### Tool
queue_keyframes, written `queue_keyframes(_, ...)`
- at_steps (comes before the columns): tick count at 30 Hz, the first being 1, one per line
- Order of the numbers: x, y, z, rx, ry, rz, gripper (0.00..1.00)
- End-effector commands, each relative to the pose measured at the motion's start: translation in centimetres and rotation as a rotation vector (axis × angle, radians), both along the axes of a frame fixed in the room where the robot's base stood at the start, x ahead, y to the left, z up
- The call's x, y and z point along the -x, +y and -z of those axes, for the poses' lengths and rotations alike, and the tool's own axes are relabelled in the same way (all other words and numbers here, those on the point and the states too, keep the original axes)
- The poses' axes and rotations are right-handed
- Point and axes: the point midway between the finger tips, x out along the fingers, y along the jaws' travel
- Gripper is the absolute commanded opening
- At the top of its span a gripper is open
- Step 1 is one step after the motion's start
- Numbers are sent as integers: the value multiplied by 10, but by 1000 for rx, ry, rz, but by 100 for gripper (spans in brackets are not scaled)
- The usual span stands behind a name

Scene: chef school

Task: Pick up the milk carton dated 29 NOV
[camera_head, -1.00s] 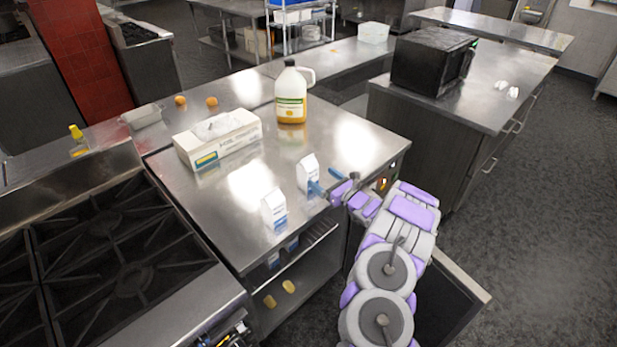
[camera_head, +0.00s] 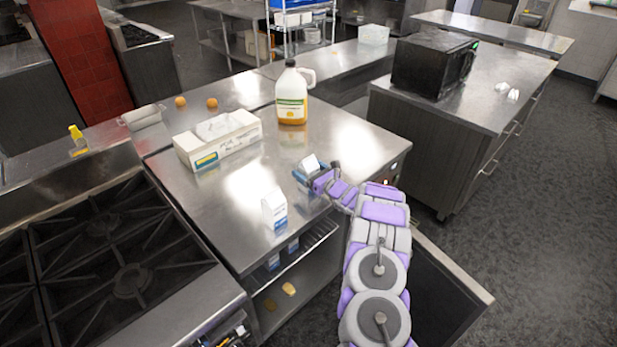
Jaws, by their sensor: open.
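Two white milk cartons with blue stand on the steel counter (camera_head: 215,195). The nearer carton (camera_head: 274,210) stands upright near the front edge, clear of my gripper. The other carton (camera_head: 311,162) is further back and to the right. My gripper (camera_head: 306,172) is open, low over the counter at this rear carton, with its blue fingers in front of and beside it. The fingers and wrist hide the carton's lower part, and only its top shows. I cannot tell whether the fingers touch it. The dates on both cartons are too small to read.
A white glove box (camera_head: 218,140) and a large jug (camera_head: 291,97) stand behind the cartons. A gas stove (camera_head: 115,265) adjoins the counter at left. A black microwave (camera_head: 433,63) stands on the right-hand counter. Several items sit on the shelf below the cartons.

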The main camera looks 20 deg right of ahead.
Motion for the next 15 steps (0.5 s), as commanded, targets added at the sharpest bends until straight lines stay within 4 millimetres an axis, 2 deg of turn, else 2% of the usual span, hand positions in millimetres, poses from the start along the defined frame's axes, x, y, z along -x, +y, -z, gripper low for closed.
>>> queue_keyframes(3, 0, 0, 0, 0, 0, 0, 93)
queue_keyframes(15, 0, 0, 0, 0, 0, 0, 54)
